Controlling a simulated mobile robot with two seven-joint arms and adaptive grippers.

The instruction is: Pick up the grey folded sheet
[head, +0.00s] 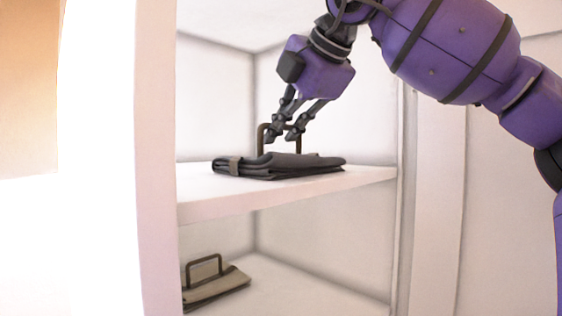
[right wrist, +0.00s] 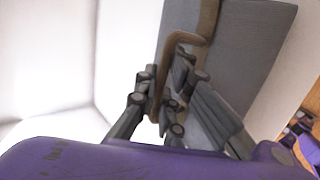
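The grey folded sheet (head: 300,167) lies flat on the upper shelf, with a lighter strap at its left end and a brown upright handle (head: 261,137) above it. In the right wrist view the sheet (right wrist: 245,60) fills the upper right, and the handle (right wrist: 186,38) stands up toward the camera. My right gripper (head: 281,136) points down at the handle, just above the sheet. Its fingers are apart, and in the right wrist view the gripper (right wrist: 165,80) has one finger on each side of part of the handle. Contact with the handle is unclear. My left gripper is not in view.
The white upper shelf (head: 225,205) has a front edge and side walls close around the sheet. A beige folded item (head: 222,285) with its own brown handle lies on the lower shelf. A white upright panel (head: 158,150) bounds the shelf on the left.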

